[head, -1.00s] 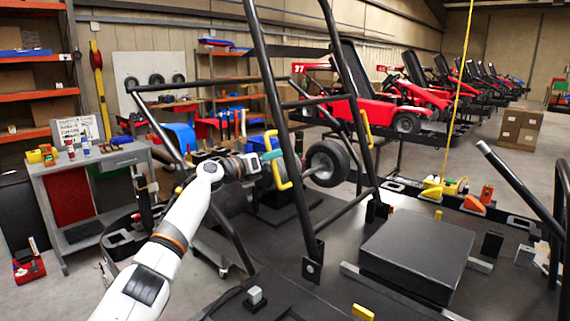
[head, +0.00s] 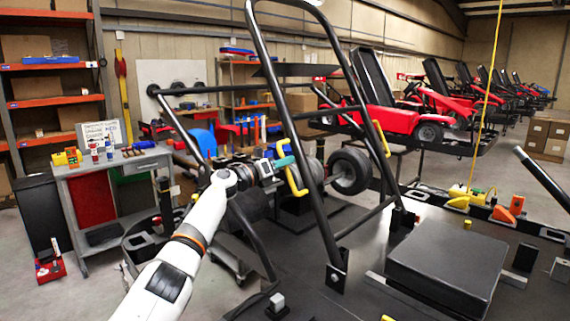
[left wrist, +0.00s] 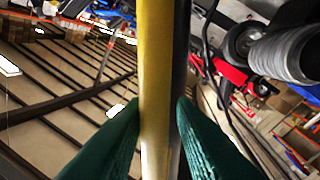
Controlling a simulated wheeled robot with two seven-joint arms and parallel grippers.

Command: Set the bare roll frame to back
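The bare roll frame (head: 316,190) is a black tube hoop with two legs. It stands on the dark deck and leans to the left at its top, which is mostly in view. It has a yellow handle (head: 293,182) on its near leg and another yellow handle (head: 381,139) on its far leg. My left gripper (head: 287,163) is at the near handle. In the left wrist view its green fingers (left wrist: 160,125) press against both sides of the yellow bar (left wrist: 158,60). My right gripper is not in view.
A second black tube frame (head: 174,120) stands left of the hoop. A wheel (head: 349,171) sits just behind the hoop. A black block (head: 447,262) lies on the deck at right. A grey workbench (head: 113,167) stands at left; red karts (head: 377,119) stand behind.

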